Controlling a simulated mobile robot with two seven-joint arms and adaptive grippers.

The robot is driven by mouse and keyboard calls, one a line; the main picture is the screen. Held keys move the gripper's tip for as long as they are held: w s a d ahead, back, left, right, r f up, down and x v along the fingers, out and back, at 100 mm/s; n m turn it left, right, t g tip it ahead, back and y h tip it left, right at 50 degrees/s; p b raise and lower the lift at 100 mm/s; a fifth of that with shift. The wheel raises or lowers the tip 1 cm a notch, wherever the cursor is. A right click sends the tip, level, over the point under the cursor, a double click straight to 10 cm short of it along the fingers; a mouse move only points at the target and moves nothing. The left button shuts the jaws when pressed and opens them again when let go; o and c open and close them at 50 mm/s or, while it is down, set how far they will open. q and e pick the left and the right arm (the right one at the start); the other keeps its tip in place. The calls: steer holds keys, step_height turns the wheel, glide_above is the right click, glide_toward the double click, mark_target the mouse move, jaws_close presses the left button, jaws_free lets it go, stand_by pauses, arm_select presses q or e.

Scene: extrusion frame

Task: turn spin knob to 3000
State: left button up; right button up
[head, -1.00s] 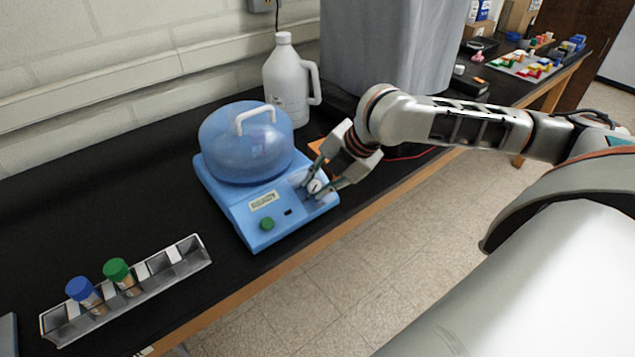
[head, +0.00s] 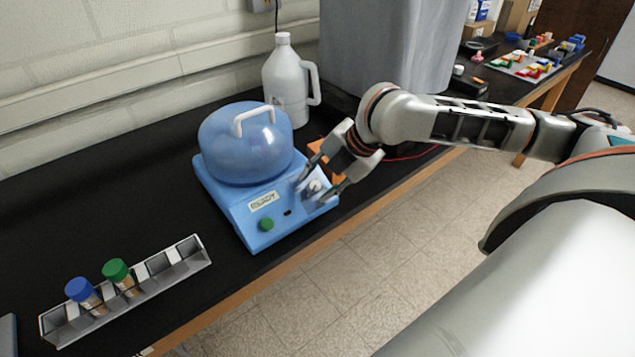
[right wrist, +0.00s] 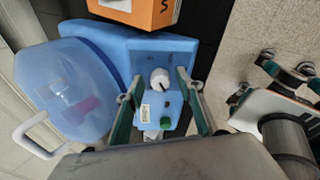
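The blue centrifuge (head: 235,215) stands on the black bench with its domed, see-through lid (head: 245,145) closed. Its sloped front has a label reading READY (head: 263,201), a green button (head: 266,224) and a white spin knob (head: 313,187) at the right end. In the right wrist view the knob (right wrist: 160,77) is white with a dark mark, and a pinkish shape shows blurred under the lid. My right gripper (head: 318,191) is open, its fingers on either side of the knob with gaps. The numbers around the knob are too small to read. My left gripper is not in view.
A tube rack (head: 150,290) with a blue-capped tube (head: 84,294) and a green-capped tube (head: 120,276) lies at the front left. A white jug (head: 286,85) stands behind the centrifuge. An orange box (right wrist: 140,10) is close beside the centrifuge.

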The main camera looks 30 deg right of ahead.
steer(key=v, duration=1.1)
steer(key=shift+s+r, duration=0.15)
steer(key=shift+r, duration=0.15)
